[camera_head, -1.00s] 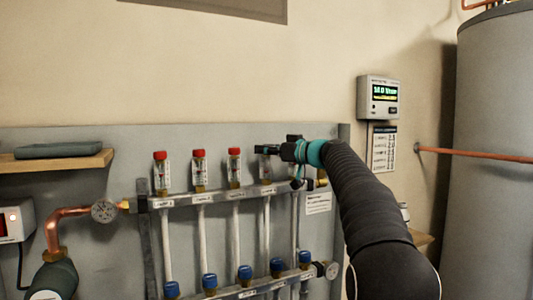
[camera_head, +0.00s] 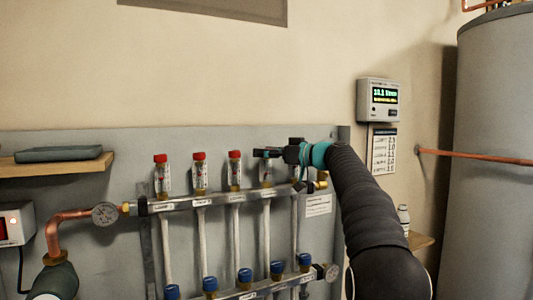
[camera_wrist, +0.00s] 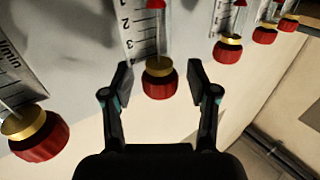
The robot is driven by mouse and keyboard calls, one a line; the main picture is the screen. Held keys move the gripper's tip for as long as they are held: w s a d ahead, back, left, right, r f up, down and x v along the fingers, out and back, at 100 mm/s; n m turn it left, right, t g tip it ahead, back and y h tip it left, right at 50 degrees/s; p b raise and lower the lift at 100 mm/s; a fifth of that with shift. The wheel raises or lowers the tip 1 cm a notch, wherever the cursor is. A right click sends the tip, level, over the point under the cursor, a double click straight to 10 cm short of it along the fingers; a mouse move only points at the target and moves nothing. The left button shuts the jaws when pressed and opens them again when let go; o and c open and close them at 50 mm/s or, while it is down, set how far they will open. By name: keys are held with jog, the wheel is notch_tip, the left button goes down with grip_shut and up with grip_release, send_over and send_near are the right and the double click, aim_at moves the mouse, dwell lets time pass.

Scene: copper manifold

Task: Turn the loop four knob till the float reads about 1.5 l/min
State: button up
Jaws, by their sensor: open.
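My gripper (camera_head: 267,153) reaches in from the right at the fourth flow meter (camera_head: 266,175) of the upper bar. In the wrist view its two fingers (camera_wrist: 160,78) stand open, one on each side of a red knob (camera_wrist: 160,83) with a brass collar. Gaps show between the knob and both fingers. This meter's scale (camera_wrist: 138,32) shows beside the knob. Its red float (camera_wrist: 156,4) is at the top edge of the wrist view, partly cut off; I cannot read its value exactly. In the head view the gripper mostly hides this knob.
Neighbouring red knobs stand close on both sides, at the left (camera_wrist: 40,138) and right (camera_wrist: 228,50) in the wrist view. Blue caps (camera_head: 245,274) line the lower bar. A lit display box (camera_head: 379,98) and a printed card (camera_head: 383,150) hang on the wall at right.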

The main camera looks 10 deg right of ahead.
jog(key=v, duration=1.2)
